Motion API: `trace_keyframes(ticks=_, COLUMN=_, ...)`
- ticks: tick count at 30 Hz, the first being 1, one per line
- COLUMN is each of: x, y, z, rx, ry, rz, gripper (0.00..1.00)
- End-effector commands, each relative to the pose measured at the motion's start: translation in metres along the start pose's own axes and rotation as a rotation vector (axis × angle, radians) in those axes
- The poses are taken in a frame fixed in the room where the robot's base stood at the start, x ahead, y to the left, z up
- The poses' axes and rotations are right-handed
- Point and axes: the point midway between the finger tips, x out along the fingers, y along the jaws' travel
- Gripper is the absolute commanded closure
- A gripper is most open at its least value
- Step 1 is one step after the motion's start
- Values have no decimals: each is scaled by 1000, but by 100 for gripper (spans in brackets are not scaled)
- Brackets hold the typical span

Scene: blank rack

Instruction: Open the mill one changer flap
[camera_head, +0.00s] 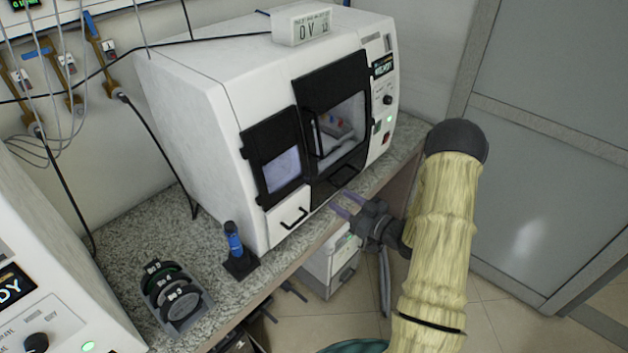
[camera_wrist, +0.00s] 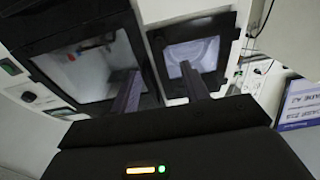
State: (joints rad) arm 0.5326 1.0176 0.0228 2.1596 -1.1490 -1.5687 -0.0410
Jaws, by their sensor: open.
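A white mill (camera_head: 195,110) stands on the counter. Its front has a small black-framed window flap (camera_head: 272,158) on the left, which looks closed. A larger black-framed window door (camera_head: 337,118) with an upright handle is on the right, also apparently closed. No label shows which is the changer flap. My gripper (camera_head: 347,204) is open and empty, low in front of the mill and apart from it. In the wrist view, turned over, my gripper's fingers (camera_wrist: 160,75) point toward the front, with the small flap (camera_wrist: 188,52) right and the large door (camera_wrist: 95,65) left.
A white drawer front (camera_head: 289,215) with a black handle is below the small flap. A dark stand with a blue item (camera_head: 234,240) and a tray of discs (camera_head: 172,295) are on the counter (camera_head: 135,235). Another white machine (camera_head: 55,270) is at left. Grey panels are at right.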

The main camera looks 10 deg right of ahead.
Motion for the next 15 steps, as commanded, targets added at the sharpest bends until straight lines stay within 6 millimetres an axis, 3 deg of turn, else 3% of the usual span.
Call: trace_keyframes(ticks=15, x=92, y=-1, z=-3, rx=1, ry=0, rz=-2, gripper=54)
